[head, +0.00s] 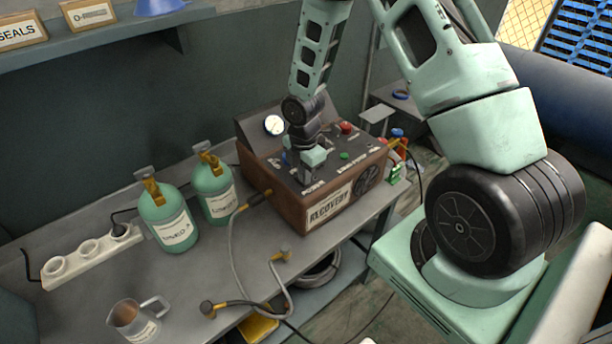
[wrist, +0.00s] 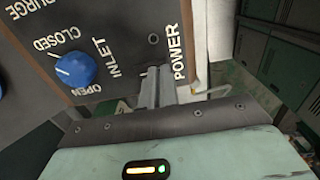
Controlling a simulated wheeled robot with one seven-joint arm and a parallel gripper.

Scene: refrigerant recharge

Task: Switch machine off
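The recovery machine (head: 288,205) is a brown box with a dark sloped control panel, standing on the grey bench. My gripper (head: 306,177) points down at the front left of the panel. In the wrist view, my gripper's fingers (wrist: 157,84) are close together beside the POWER label (wrist: 179,58) at the panel edge. The power switch itself is not visible there; the fingers cover that spot. A blue inlet knob (wrist: 76,70) sits to the left, between the CLOSED and OPEN marks.
Two green cylinders (head: 168,220) stand left of the machine. A hose (head: 232,235) runs from the machine's side across the bench. A shelf (head: 110,38) overhangs the back left.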

